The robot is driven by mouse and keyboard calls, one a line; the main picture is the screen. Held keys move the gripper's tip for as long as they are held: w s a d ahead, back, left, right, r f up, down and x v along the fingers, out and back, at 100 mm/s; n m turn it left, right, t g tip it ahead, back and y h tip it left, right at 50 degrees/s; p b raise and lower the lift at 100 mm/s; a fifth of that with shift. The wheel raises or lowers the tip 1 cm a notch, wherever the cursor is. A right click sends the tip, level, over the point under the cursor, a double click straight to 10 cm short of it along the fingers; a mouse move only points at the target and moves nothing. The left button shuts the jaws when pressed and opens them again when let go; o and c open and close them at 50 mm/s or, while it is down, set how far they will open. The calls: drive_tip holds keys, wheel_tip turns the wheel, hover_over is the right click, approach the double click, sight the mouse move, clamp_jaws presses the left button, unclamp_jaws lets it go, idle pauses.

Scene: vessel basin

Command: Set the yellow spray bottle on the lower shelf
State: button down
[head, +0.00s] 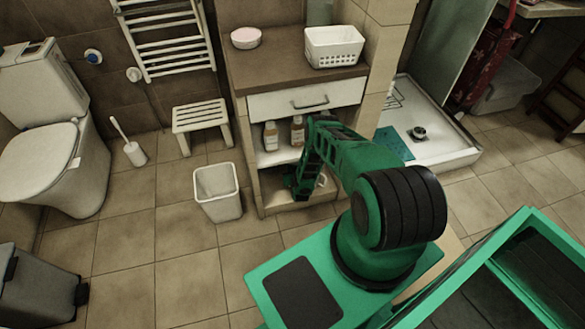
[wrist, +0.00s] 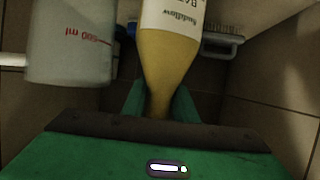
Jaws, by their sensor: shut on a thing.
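The yellow spray bottle (wrist: 168,60) has a white label, upside down in the wrist view. My gripper (wrist: 163,97) is shut on its narrow part, with a green finger on each side. In the head view my gripper (head: 303,188) is at the open front of the cabinet, low down by the lower shelf (head: 318,195). My arm hides much of that shelf there, and I cannot make out the held bottle. I cannot tell whether the bottle touches the shelf.
A measuring jug (wrist: 72,45) is close left of the bottle, and a blue-and-white brush (wrist: 215,40) lies behind it. Two bottles (head: 270,136) (head: 297,131) stand on the shelf above, under a drawer (head: 305,101). A white bin (head: 217,190) stands left of the cabinet.

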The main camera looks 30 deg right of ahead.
drive_tip(key=c, duration=1.4)
unclamp_jaws()
drive_tip(key=shift+s+f, duration=0.1)
drive_tip(key=v, duration=1.2)
drive_tip(key=shift+s, duration=0.1)
